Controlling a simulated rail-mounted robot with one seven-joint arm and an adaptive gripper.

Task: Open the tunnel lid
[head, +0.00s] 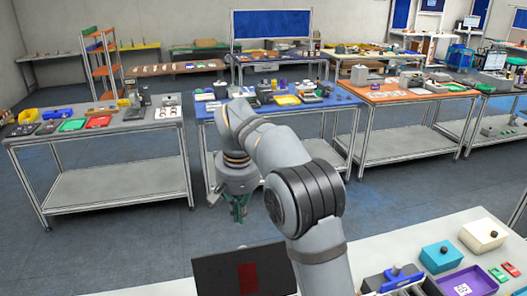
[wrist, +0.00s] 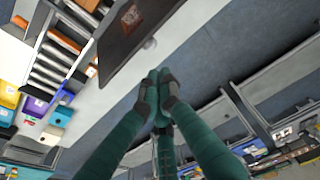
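A dark panel with a red rectangle (head: 246,276), which looks like the tunnel lid, stands at the bottom of the head view, cut off by the frame. The wrist view shows a dark panel (wrist: 120,45) with a reddish mark at the upper middle, and a small pale knob (wrist: 150,43) at its edge. I cannot tell how far the lid is open. My gripper (head: 238,212) hangs pointing down beyond the panel, apart from it. In the wrist view its green fingers (wrist: 157,85) meet at the tips, with nothing seen between them.
A roller conveyor (wrist: 50,60) lies left of the panel in the wrist view. The near table holds a teal box (head: 440,256), a cream box (head: 481,235) and a purple box (head: 466,284) at right. Across the open floor stands a blue-topped table (head: 310,104).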

